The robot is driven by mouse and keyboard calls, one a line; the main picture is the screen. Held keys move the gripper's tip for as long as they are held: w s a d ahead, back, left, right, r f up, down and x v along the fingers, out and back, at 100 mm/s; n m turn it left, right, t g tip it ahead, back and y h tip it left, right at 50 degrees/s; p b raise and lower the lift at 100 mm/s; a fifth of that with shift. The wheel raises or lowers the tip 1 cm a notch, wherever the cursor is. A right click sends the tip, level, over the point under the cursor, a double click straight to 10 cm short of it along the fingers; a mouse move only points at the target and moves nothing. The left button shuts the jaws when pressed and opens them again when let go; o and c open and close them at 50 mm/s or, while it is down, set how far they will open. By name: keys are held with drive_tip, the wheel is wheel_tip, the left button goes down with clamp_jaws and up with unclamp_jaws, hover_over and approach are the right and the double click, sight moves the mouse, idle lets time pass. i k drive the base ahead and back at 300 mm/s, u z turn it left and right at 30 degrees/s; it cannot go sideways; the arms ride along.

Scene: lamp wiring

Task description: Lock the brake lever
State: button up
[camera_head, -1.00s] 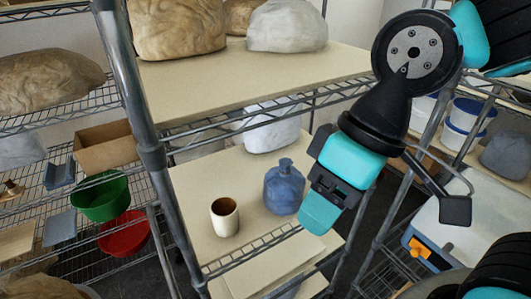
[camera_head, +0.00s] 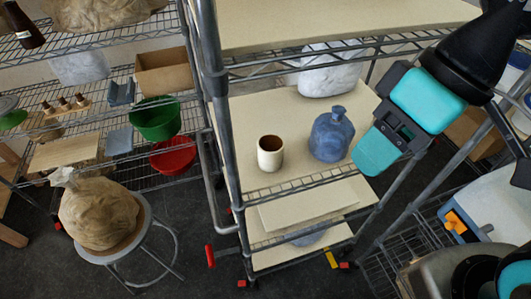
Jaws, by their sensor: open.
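A red-handled lever (camera_head: 209,255) sticks out low at the left front of the wheeled shelf cart (camera_head: 219,150), close to the dark floor. A small yellow piece (camera_head: 330,259) shows at the cart's lower right foot, with red beside it. I cannot tell for sure which of these is the brake lever. My gripper (camera_head: 378,148), with teal fingers, is open and empty. It appears in front of the cart's right side, well above and to the right of the red lever, and touches neither piece.
A beige cup (camera_head: 270,153) and a blue jug (camera_head: 331,135) stand on the cart's middle shelf. A stool (camera_head: 150,240) with a wrapped bundle stands left of the cart. Wire shelves with green (camera_head: 157,119) and red bins are behind. Dark floor is open between stool and cart.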

sight(211, 254)
drive_tip(key=u, duration=1.25)
